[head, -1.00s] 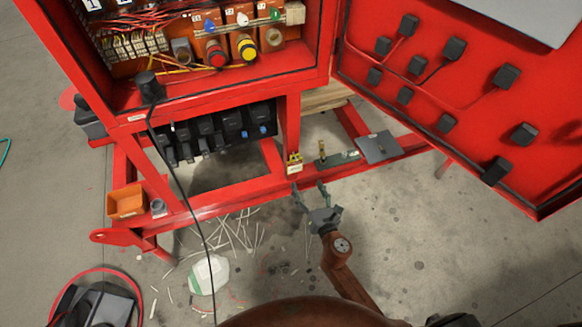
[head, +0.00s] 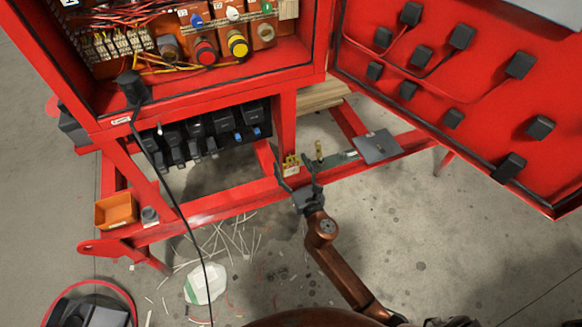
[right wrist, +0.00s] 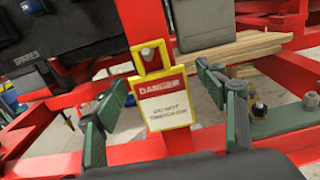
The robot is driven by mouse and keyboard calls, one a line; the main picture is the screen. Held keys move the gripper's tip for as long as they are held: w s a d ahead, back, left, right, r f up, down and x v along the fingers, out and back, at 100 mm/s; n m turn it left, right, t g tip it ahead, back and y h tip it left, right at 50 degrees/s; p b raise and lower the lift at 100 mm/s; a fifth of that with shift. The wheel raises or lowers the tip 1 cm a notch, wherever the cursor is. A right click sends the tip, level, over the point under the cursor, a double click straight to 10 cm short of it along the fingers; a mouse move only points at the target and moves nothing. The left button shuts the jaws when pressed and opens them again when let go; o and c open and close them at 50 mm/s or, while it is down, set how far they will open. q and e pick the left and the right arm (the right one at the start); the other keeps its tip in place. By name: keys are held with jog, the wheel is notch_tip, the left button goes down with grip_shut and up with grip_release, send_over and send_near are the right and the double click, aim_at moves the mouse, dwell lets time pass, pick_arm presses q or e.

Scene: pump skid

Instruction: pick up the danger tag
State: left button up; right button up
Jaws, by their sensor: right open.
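The danger tag (right wrist: 166,108) is a yellow-edged plate with a red DANGER band over a white panel. Its yellow top loop surrounds a small metal peg, and it hangs upright at the red frame. In the head view the tag (head: 291,168) shows small and partly covered by my gripper. My right gripper (head: 297,180) is open, its fingers at the front of the red rail. In the right wrist view my right gripper (right wrist: 163,84) has one finger on each side of the tag, with visible gaps. My left gripper is not in view.
A grey plate (head: 377,147) and a brass fitting (head: 319,151) sit on the red rail to the right. The open red panel door (head: 460,110) stands at upper right. A black cable (head: 180,215) hangs at left. An orange bin (head: 116,211) sits at the rail's left end.

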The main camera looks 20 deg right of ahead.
jog(key=shift+c, duration=0.2)
jog(key=c, duration=1.2)
jog(key=shift+r, duration=0.1)
jog(key=shift+c, duration=0.2)
jog(key=shift+r, duration=0.2)
jog(key=shift+r+p, duration=0.75)
jog(key=shift+p, duration=0.05)
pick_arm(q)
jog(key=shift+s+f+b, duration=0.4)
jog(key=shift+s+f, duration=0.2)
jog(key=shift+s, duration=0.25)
pick_arm(e)
jog(key=s, duration=1.8)
jog(key=shift+d+f, duration=0.25)
jog(key=shift+d, duration=0.1)
